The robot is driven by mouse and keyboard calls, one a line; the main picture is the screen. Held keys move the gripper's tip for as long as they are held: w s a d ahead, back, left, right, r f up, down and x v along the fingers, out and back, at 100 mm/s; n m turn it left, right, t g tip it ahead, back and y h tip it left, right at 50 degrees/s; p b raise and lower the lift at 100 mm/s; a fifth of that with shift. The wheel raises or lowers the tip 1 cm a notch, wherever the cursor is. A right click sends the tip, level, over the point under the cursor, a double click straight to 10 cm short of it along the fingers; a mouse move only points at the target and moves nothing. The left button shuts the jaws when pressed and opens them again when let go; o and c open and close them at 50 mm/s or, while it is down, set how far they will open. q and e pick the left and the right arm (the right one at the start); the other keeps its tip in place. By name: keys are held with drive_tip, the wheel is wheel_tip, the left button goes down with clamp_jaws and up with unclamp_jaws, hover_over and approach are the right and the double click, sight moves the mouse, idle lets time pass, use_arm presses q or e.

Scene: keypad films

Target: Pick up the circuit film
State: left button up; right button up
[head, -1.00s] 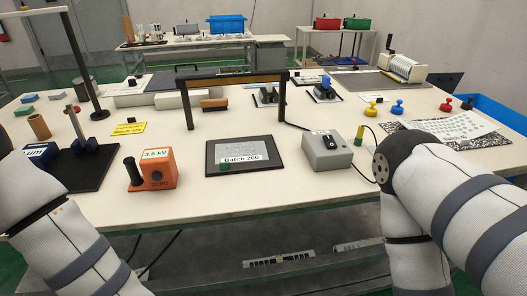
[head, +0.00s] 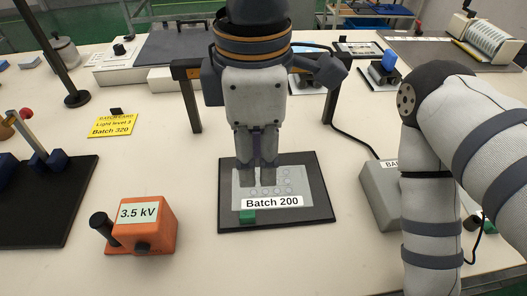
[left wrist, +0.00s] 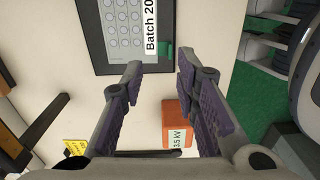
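A pale grey film with rows of round marks (head: 284,179) lies on a dark plate (head: 318,207), with a white "Batch 200" label and a small green block at its front edge. It also shows at the top of the left wrist view (left wrist: 120,25). My left gripper (head: 256,182) points down over the film in the head view and hides part of it. In the left wrist view its two fingers (left wrist: 159,68) are apart with nothing between them. The film lies beyond the fingertips; I see no contact. My right gripper is out of view.
An orange "3.5 kV" box (head: 143,225) stands left of the plate. A grey box (head: 378,190) stands to the right, near my right arm. A black frame (head: 188,100) stands behind the gripper. A yellow card (head: 112,126) lies at the left.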

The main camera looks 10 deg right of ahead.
sight(254, 216)
use_arm(q)
drive_tip(key=f, duration=0.3)
drive_tip(key=s+f+b, duration=0.1)
drive_tip(key=f, duration=0.3)
drive_tip(key=s+f, duration=0.1)
drive_tip(key=f, duration=0.3)
drive_tip(key=shift+a+f, duration=0.25)
drive_tip(key=shift+a, duration=0.1)
drive_tip(key=shift+w, duration=0.15)
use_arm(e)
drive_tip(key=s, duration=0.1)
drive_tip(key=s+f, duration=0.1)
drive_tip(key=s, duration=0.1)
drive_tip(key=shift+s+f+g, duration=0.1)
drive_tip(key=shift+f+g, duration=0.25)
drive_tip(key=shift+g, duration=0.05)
use_arm(q)
clamp_jaws()
